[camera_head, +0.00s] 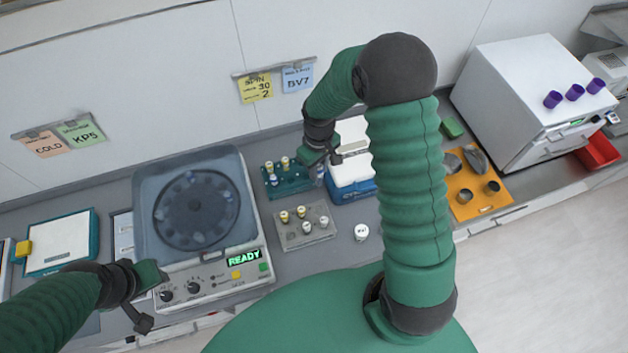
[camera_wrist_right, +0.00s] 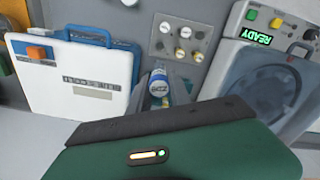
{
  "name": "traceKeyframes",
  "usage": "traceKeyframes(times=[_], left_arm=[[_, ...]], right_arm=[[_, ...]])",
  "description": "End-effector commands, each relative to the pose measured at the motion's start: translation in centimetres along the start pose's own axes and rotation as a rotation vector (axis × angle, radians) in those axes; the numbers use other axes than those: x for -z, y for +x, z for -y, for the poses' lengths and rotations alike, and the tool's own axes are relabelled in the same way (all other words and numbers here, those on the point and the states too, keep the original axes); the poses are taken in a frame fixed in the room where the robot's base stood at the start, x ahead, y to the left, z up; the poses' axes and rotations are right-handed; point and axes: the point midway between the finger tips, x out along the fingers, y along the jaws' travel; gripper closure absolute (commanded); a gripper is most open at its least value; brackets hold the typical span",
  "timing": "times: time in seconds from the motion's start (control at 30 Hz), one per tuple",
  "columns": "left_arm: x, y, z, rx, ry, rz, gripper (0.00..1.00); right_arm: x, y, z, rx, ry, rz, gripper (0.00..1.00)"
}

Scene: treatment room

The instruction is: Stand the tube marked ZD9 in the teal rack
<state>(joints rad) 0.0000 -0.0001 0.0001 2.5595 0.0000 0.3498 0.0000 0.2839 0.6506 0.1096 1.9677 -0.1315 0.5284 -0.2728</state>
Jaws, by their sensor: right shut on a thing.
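The teal rack (camera_head: 283,187) stands on the bench right of the centrifuge and holds several tubes with pale and yellow caps. My right gripper (camera_head: 320,160) is over the rack's right end, shut on a tube (camera_head: 319,172). In the right wrist view this tube (camera_wrist_right: 158,88) has a blue and white body between the fingers; its small label looks like ZD9. Whether its lower end touches the rack is hidden. My left gripper (camera_head: 146,296) is open and empty at the centrifuge's front left corner.
A grey rack (camera_head: 306,239) with several tubes stands in front of the teal rack. The centrifuge (camera_head: 148,210) reads READY. A white and blue box (camera_head: 352,178) is close on the right. A white-capped item (camera_head: 361,232) stands alone. An orange mat (camera_head: 466,204) lies further right.

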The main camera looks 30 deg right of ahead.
Motion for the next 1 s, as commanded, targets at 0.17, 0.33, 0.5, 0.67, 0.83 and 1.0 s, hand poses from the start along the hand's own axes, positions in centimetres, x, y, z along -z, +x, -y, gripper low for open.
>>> traceKeyframes(times=[0.17,0.33,0.5,0.67,0.83,1.0], left_arm=[[-1.4,5.8,0.0,0.000,0.000,0.001,0.64],[-2.5,10.5,0.0,0.000,0.000,0.001,0.64],[-3.6,15.1,0.0,0.000,0.000,0.001,0.64],[-4.5,18.9,0.0,0.000,0.000,0.001,0.64],[-5.0,21.2,0.0,0.000,0.000,0.001,0.64],[-5.0,21.1,0.0,0.000,0.000,0.001,0.64]], right_arm=[[3.2,4.7,-1.1,-0.002,0.037,-0.005,1.00],[6.3,7.7,-2.3,-0.004,0.088,-0.006,1.00],[9.1,10.3,-3.6,-0.008,0.145,-0.011,1.00],[11.1,12.3,-4.7,-0.009,0.204,-0.013,1.00],[12.3,13.0,-5.6,-0.010,0.247,-0.014,1.00],[12.6,13.7,-5.8,-0.009,0.263,-0.010,1.00]])
